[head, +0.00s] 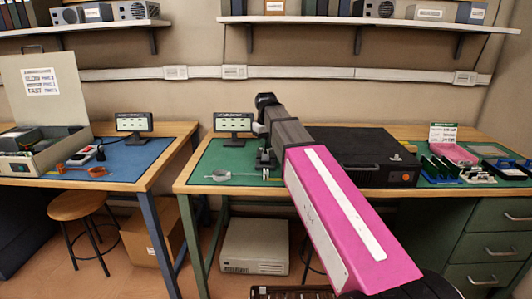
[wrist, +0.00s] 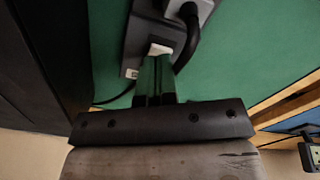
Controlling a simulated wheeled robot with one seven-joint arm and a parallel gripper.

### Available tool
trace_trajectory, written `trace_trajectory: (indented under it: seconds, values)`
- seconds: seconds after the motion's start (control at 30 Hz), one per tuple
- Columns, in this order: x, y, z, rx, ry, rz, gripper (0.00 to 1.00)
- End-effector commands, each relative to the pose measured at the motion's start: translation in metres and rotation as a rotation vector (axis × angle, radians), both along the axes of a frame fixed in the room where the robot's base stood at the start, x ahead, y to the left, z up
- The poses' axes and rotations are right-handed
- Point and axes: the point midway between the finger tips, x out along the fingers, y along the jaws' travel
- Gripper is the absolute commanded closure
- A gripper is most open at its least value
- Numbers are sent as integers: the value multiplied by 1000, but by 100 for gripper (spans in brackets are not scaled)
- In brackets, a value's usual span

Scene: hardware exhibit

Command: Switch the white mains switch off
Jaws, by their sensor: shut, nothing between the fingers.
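The white mains switch (wrist: 159,49) shows in the wrist view, a small white rocker on a dark grey power strip (wrist: 138,45). The strip lies on the green mat. My gripper (wrist: 155,66) is shut and empty, its fingertips right beside the near edge of the switch; I cannot tell whether they touch it. The fingers hide the end of the strip below the switch. In the head view my arm reaches over the green-topped bench, and the switch cannot be made out there.
A large black case (head: 365,150) stands right of my gripper on the bench. A small display (head: 233,123) stands to the left. A magnifier-like tool (head: 222,175) lies near the front edge. A blue-topped bench (head: 125,160) is further left, across a gap.

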Motion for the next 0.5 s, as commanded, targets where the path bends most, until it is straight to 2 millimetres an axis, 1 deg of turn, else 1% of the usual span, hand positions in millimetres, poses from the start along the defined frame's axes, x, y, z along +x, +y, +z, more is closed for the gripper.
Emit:
trace_trajectory:
  seconds: [0.5]
  values:
    - [0,0,-7,0,0,0,100]
